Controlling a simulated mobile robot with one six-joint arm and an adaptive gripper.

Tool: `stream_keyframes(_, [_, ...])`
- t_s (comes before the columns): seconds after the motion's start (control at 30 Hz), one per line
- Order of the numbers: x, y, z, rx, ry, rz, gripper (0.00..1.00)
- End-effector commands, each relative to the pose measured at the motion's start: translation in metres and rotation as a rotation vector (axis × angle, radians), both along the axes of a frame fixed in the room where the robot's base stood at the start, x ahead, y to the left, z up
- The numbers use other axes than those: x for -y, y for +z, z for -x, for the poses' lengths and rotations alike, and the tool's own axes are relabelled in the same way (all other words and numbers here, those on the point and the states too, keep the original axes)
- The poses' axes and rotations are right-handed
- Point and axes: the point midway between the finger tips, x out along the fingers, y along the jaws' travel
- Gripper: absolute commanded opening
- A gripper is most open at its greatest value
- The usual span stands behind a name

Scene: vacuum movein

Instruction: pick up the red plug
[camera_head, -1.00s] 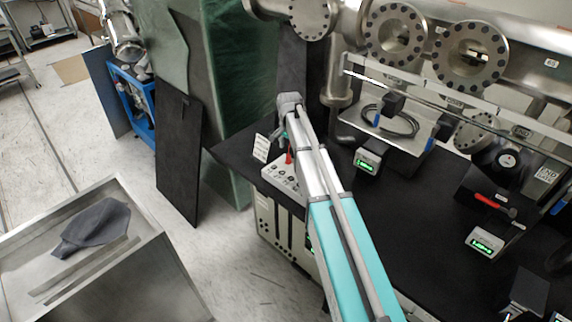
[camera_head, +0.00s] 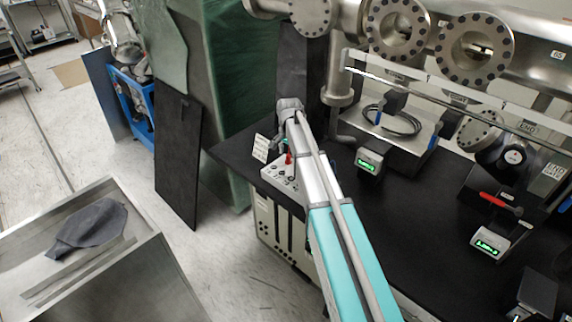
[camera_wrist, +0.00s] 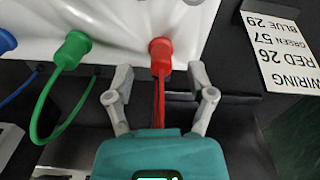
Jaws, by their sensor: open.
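The red plug (camera_wrist: 160,56) sits in the white panel box in the wrist view, with a red cable running from it toward my gripper. My gripper (camera_wrist: 158,78) is open, with one finger on each side of the red plug and cable and gaps to both. In the head view, the red plug (camera_head: 288,158) is a small red spot on the white box (camera_head: 273,172), beside my arm's end. My gripper's fingertips are too small to make out there.
A green plug (camera_wrist: 72,48) with a green cable is left of the red one, and a blue plug (camera_wrist: 5,41) is at the left edge. A wiring card (camera_wrist: 280,48) stands at right. The black table (camera_head: 400,215) holds several small devices with green displays.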

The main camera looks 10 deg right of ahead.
Motion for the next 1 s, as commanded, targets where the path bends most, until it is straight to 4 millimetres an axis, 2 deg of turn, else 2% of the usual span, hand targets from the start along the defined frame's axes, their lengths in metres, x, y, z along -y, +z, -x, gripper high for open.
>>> stream_keyframes(0.03, [0.000,-0.008,0.000,0.000,0.000,0.000,0.70])
stream_keyframes(0.3, [0.000,-0.024,0.000,0.000,0.000,0.000,0.70])
stream_keyframes(1.0, [0.000,-0.025,0.000,0.000,0.000,0.000,0.70])
